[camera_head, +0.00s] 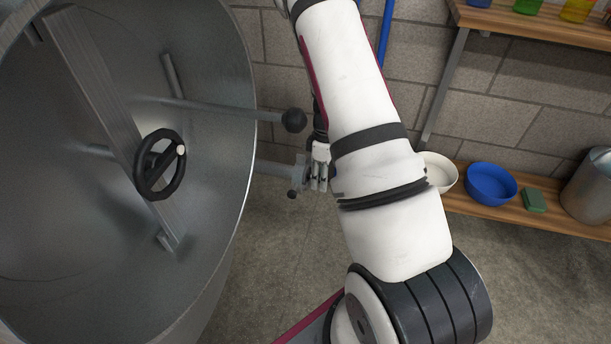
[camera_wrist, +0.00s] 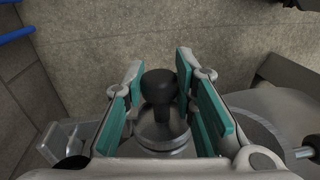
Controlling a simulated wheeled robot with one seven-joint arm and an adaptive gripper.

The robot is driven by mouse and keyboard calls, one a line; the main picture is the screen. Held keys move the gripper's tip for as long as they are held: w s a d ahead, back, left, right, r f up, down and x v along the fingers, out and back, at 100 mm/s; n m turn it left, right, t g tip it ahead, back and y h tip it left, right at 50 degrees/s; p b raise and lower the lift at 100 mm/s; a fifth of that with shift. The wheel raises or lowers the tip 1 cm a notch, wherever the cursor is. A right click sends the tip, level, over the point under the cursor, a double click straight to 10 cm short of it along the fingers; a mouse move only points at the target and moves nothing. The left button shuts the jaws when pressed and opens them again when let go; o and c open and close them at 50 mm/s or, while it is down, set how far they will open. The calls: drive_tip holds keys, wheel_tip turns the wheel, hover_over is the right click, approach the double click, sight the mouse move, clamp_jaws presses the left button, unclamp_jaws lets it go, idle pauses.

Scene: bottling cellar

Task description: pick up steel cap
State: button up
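My gripper (camera_wrist: 159,76) is open in the wrist view, with teal pads on either side of a dark rounded knob and stem (camera_wrist: 158,88). A round steel piece (camera_wrist: 166,136), which looks like the steel cap, sits below the knob between the fingers. Gaps show between it and the pads; no firm contact is visible. In the head view my gripper (camera_head: 319,180) is beside the end of a steel outlet fitting (camera_head: 299,172) on the tank. The cap cannot be made out there; the gripper and fitting cover that spot.
A large steel tank (camera_head: 225,90) with a black handwheel (camera_head: 160,165) fills the left. A rod with a black ball (camera_head: 293,120) sticks out above the gripper. At right, a low wooden shelf (camera_head: 540,216) holds a white bowl (camera_head: 440,172), a blue bowl (camera_head: 491,184) and a steel pot (camera_head: 590,190).

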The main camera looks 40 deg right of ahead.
clamp_jaws()
drive_tip(key=shift+r, duration=0.1)
